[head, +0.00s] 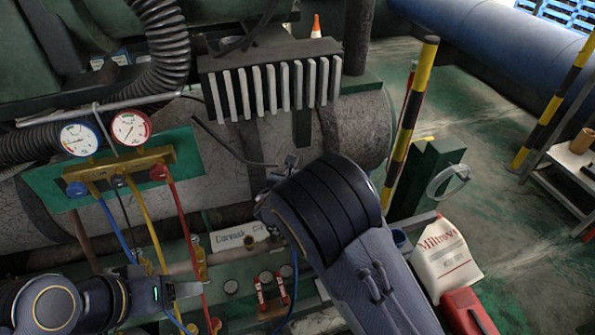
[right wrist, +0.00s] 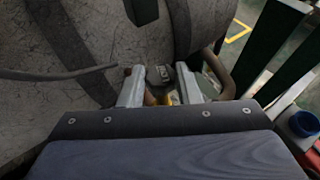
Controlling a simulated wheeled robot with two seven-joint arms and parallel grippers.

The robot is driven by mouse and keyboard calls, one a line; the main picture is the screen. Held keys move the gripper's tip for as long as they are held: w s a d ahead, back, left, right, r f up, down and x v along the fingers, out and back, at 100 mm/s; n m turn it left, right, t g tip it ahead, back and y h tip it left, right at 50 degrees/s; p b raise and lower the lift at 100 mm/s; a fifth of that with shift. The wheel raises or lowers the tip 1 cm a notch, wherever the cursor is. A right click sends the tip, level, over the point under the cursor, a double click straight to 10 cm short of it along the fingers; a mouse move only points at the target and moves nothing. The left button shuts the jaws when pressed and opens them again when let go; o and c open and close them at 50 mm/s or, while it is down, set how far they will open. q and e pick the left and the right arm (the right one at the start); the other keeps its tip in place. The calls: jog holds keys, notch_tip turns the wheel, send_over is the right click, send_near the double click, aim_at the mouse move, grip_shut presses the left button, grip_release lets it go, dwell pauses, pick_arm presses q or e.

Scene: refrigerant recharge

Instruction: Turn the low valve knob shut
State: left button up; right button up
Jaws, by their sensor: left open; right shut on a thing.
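The manifold (head: 128,168), a brass bar on a green panel, is at the left in the head view. Its blue knob (head: 75,189), which looks like the low valve knob, is at the left end below the blue-rimmed gauge (head: 79,138). A red knob (head: 158,172) is at the right end below the red-rimmed gauge (head: 130,127). My left gripper (head: 190,290) is open, below and right of the blue knob and apart from it. My right gripper (right wrist: 161,88) is shut on a small dark fitting (right wrist: 160,74) with yellow below it; my right arm mostly hides it in the head view.
Blue, yellow and red hoses (head: 183,222) hang from the manifold near my left gripper. A ribbed black hose (head: 168,50) and a large grey tank (head: 355,130) stand behind. A striped post (head: 409,115), white bag (head: 446,258) and red case (head: 468,312) are at the right.

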jog(key=m+h+p, duration=0.1)
jog(key=m+g+h+p, duration=0.1)
jog(key=shift+a+r+m+h+p, duration=0.15)
jog(key=shift+a+m+h+p, duration=0.15)
jog(key=shift+h, duration=0.1)
jog(key=shift+w+m+g+h, duration=0.15)
jog(key=shift+m+g+h, duration=0.25)
jog(key=shift+m+h, duration=0.4)
jog(key=shift+a+f+m+g+h, duration=0.1)
jog(key=shift+f+m+g+h, duration=0.2)
jog(key=shift+m+g+h, duration=0.6)
jog(key=shift+w+m+g+h+b, duration=0.15)
jog(key=shift+m+g+h+b, duration=0.5)
jog(key=shift+m, duration=0.25)
jog(key=shift+w+a+m+g+h+b, duration=0.15)
jog(key=shift+m+g+h+b, duration=0.65)
jog(key=shift+m+g, duration=0.6)
pick_arm(q)
jog(key=shift+r, duration=0.2)
jog(key=shift+f, duration=0.1)
pick_arm(e)
jog(key=shift+r+m+g+h, duration=0.15)
jog(key=shift+m+g+h, duration=0.2)
jog(key=shift+m, duration=0.05)
jog(key=o, duration=1)
